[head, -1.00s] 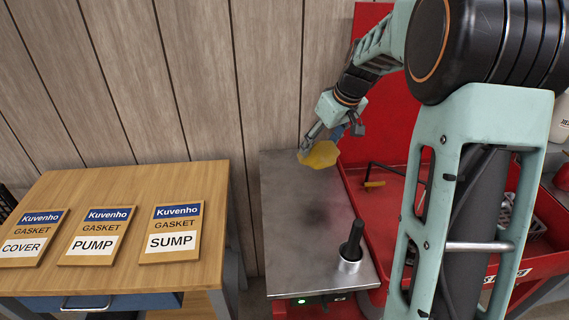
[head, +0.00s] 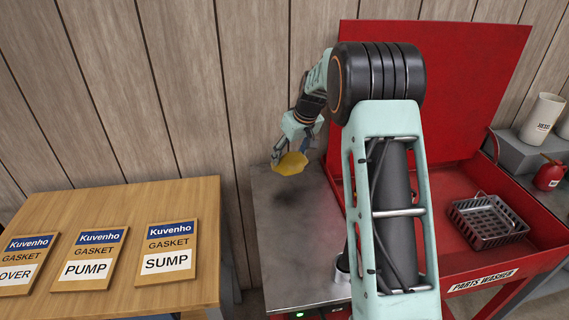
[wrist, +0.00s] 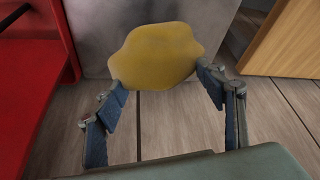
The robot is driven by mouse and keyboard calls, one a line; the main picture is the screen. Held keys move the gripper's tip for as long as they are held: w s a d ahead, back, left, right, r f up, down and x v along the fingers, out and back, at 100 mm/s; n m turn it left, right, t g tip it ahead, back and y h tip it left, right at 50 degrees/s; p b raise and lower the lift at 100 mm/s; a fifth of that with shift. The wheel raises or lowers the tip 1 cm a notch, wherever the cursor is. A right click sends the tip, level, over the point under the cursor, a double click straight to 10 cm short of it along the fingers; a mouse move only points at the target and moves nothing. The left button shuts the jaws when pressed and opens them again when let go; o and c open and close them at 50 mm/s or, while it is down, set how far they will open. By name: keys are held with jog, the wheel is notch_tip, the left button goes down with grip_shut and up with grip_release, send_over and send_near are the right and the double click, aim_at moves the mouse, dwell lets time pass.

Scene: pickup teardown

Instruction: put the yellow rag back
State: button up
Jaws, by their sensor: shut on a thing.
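The yellow rag (head: 290,164) is a flat, rounded piece of cloth held above the far end of the grey metal bench top (head: 283,223). My gripper (head: 284,153) is shut on the rag's near edge. In the wrist view, the rag (wrist: 155,52) spans between the two blue-padded fingers of my gripper (wrist: 168,84). The rag looks apart from the bench top, with a dark shadow or stain below it.
Left is a wooden table (head: 120,200) with COVER, PUMP (head: 88,260) and SUMP gasket boards. Right is a red parts washer (head: 500,264) with a wire basket (head: 488,220). A white container (head: 541,118) and a red oil can (head: 550,172) stand far right. The middle of the metal bench is clear.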

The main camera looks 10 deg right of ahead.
aim_at(290, 152)
jog(key=w+f, duration=0.1)
jog(key=w+a+f, duration=0.1)
jog(key=w+f, duration=0.1)
jog(key=shift+f+p, duration=0.25)
jog(key=shift+p, duration=0.05)
jog(key=shift+a+f, duration=0.1)
jog(key=shift+f, duration=1.75)
jog(key=o, duration=1.1)
jog(key=shift+r, duration=0.1)
jog(key=shift+r, duration=0.25)
jog(key=b+v, duration=0.1)
jog(key=v, duration=1)
jog(key=shift+s+r, duration=0.25)
